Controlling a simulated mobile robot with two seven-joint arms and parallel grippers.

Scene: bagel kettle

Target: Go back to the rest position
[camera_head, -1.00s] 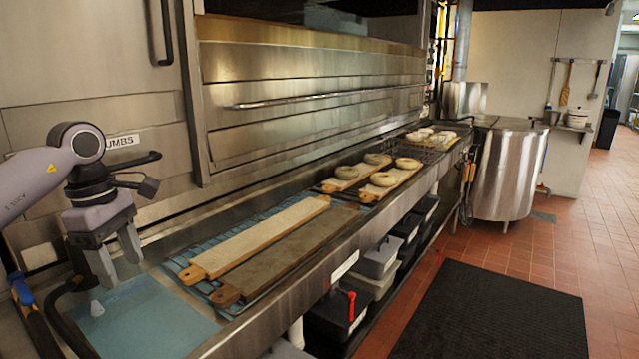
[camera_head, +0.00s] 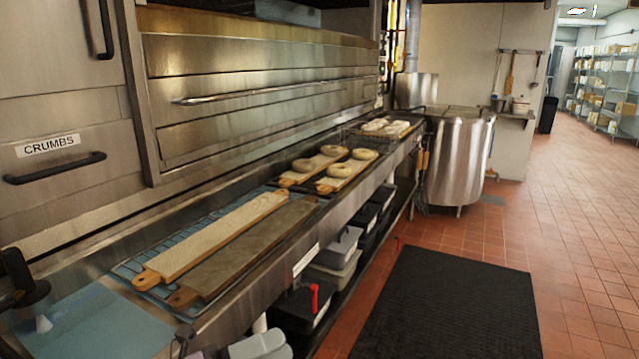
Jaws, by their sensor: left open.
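My right gripper is not in view.
Two long boards, one pale (camera_head: 215,238) and one dark (camera_head: 245,250), lie on the counter. Bagels (camera_head: 303,165) sit on shorter boards beyond. Bins (camera_head: 335,250) fill the shelf below. A steel kettle (camera_head: 460,160) stands behind. The black floor mat (camera_head: 450,305) is clear.

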